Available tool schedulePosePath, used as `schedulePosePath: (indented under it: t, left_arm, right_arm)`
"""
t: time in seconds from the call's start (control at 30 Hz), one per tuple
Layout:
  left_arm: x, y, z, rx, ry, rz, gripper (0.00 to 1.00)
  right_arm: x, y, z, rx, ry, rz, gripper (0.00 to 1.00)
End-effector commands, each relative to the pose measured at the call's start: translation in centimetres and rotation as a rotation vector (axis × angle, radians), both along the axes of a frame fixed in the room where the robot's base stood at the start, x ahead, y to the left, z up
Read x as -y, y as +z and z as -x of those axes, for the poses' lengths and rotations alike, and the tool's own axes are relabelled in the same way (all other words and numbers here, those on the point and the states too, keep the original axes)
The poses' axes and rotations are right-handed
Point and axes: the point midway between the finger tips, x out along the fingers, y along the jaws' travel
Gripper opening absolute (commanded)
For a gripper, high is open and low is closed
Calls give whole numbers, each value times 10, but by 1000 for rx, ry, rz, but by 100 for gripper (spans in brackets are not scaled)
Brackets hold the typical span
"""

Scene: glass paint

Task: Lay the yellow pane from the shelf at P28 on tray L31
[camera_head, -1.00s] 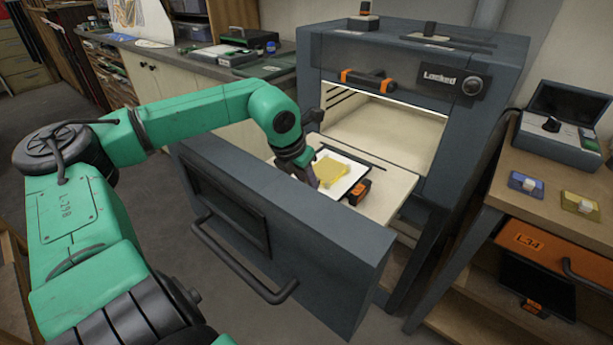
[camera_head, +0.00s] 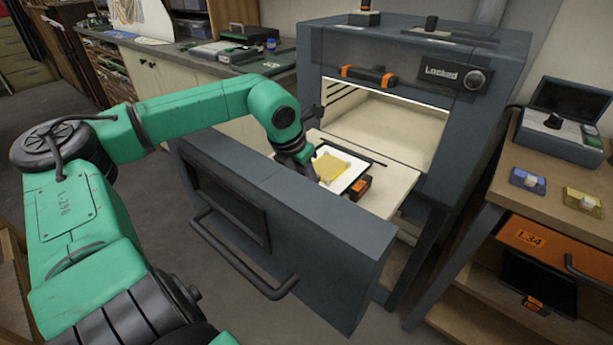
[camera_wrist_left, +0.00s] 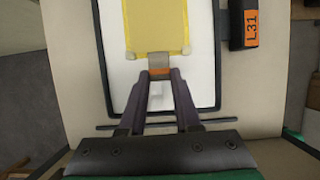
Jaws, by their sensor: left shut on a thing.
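The yellow pane (camera_head: 334,166) is a flat square with a paler border. It is over the white surface of tray L31 (camera_wrist_left: 118,62), inside its dark rim. My left gripper (camera_wrist_left: 159,75) is shut on a small grey and orange tab at the pane's near edge. In the head view the left gripper (camera_head: 311,171) reaches the pane from the left. I cannot tell whether the pane touches the tray or hangs just above it. The tray's black block with the orange L31 label (camera_wrist_left: 250,24) is at its right. My right gripper is not in view.
The tray is on a pale pulled-out shelf (camera_head: 391,190) before the open, lit kiln chamber (camera_head: 385,125). A dark front panel with a handle (camera_head: 245,262) stands near my arm. An orange L34 drawer (camera_head: 530,240) is at the right, under a wooden bench.

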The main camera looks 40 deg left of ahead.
Motion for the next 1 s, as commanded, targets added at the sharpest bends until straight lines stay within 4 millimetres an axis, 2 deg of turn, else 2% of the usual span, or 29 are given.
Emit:
schedulePosePath:
  t: [0.2, 0.23, 0.3, 0.67, 1.0]
  left_arm:
    - [0, 0, 0, 1, 0, 0, 0]
    - [0, 0, 0, 1, 0, 0, 39]
    - [0, 0, 0, 1, 0, 0, 66]
    - [0, 3, 0, 1, 0, 0, 66]
    - [0, 38, 0, 1, -1, -1, 66]
  right_arm:
    - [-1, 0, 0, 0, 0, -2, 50]
    - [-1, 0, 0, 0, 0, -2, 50]
    - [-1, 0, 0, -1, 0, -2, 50]
    - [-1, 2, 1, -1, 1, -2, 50]
    - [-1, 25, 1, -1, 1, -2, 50]
